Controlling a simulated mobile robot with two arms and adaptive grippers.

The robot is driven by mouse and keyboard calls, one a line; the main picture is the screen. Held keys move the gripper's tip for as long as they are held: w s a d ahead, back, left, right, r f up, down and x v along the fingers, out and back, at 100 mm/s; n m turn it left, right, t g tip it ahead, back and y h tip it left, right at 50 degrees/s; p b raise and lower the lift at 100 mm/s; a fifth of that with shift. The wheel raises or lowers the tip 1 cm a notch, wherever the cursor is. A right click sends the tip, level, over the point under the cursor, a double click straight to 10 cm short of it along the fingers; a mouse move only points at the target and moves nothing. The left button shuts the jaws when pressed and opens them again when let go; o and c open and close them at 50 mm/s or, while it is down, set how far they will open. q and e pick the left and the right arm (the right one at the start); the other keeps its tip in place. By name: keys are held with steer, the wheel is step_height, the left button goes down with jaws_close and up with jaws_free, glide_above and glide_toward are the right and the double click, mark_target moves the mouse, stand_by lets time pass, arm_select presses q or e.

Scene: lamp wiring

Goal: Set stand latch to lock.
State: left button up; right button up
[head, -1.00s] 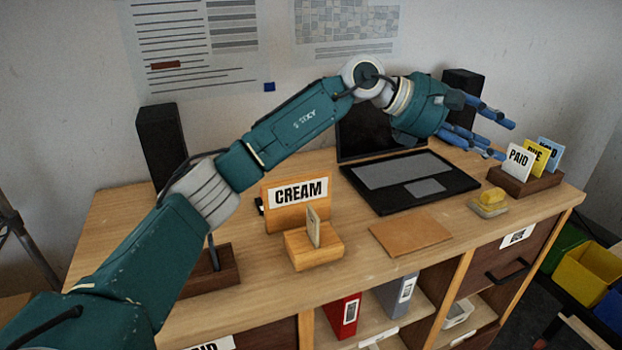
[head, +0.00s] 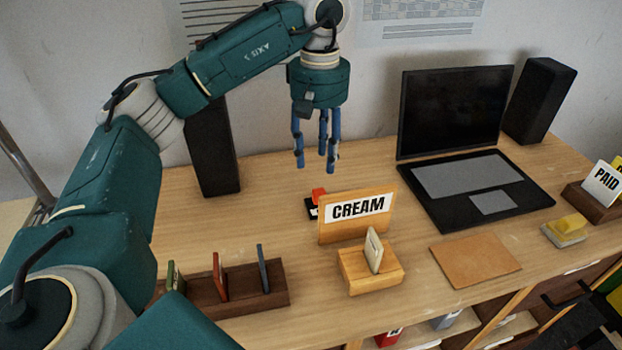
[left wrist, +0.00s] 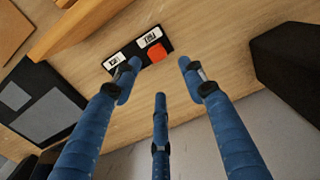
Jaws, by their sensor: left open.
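The stand latch appears to be the small black plate with a red-orange tab (head: 319,195) and white labels, on the desk behind the wooden CREAM stand (head: 357,213). In the left wrist view the red tab (left wrist: 157,53) sits at the right part of the black plate, beside one of two white labels; their lettering is too small to read surely. The stand partly hides the plate in the head view. My left gripper (head: 321,166) is open and empty, its blue fingers pointing down above the desk, behind and above the latch and apart from it. My right gripper is not in view.
A card stands in a wooden block (head: 370,275) before the stand. A slotted wooden rack (head: 235,288) is at front left. An open laptop (head: 478,190), a brown mat (head: 475,259) and a speaker (head: 540,100) are right; another speaker (head: 212,150) is left.

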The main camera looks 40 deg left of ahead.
arm_select(q)
steer(key=p, duration=0.1)
glide_above(320, 191)
step_height(320, 191, down, 5)
steer(key=shift+s+d+r, duration=0.1)
steer(key=shift+s+r, duration=0.05)
steer(key=shift+r, duration=0.05)
steer(key=f, duration=0.2)
steer(key=f+p, duration=0.1)
steer(key=f, duration=0.1)
steer(key=shift+a, duration=0.35)
steer(key=shift+d+f, duration=0.2)
steer(key=shift+f, duration=0.2)
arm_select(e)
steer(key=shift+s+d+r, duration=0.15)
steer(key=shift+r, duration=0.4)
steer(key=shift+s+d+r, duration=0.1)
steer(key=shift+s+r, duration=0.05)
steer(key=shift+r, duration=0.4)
arm_select(q)
steer(key=shift+a, duration=0.1)
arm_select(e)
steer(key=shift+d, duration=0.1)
arm_select(q)
jaws_close()
steer(key=shift+w, duration=0.2)
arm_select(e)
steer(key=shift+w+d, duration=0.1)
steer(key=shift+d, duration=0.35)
